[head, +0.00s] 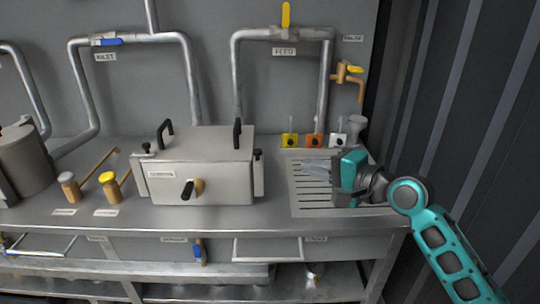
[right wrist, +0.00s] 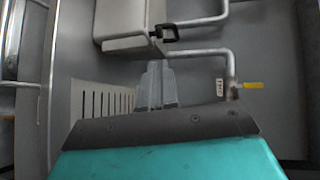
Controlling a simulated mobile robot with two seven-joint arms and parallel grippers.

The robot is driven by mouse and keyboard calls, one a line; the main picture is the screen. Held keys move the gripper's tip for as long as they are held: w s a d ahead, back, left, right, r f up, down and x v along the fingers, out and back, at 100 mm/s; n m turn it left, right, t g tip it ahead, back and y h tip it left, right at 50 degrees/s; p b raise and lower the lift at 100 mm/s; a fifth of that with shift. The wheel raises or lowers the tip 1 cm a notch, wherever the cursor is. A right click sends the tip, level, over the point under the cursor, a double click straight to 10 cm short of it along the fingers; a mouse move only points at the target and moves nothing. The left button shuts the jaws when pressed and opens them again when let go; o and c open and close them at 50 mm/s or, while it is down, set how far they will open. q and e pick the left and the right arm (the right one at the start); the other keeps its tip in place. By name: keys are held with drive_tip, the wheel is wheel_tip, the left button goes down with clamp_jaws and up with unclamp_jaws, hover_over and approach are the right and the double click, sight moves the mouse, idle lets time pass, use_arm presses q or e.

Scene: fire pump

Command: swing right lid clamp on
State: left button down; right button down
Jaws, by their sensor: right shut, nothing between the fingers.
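The grey metal box (head: 205,178) stands on the bench, with a flat lid (head: 195,142) and two black lid handles. The right lid clamp (head: 259,174) is a light upright bar with a black knob at the box's right side; I cannot tell whether it bears on the lid. A similar left clamp (head: 146,150) is at the left end. My right gripper (head: 314,167) is right of the box, apart from the clamp, above the slotted drainboard, shut and empty. Its fingers (right wrist: 156,85) point toward the box (right wrist: 125,28) in the wrist view. My left gripper is not in view.
The slotted drainboard (head: 305,199) lies under my right gripper. Small yellow, orange and white blocks (head: 315,141) stand behind it. A brass tap (head: 350,76) and feed pipe (head: 237,85) are at the back. Bench surface between box and drainboard is clear.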

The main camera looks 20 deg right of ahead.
sight(260, 152)
drive_tip(key=x, duration=1.3)
drive_tip(key=shift+s+b, duration=0.1)
drive_tip(key=shift+b, duration=0.25)
drive_tip(key=shift+a+r, duration=0.1)
drive_tip(key=shift+r, duration=0.05)
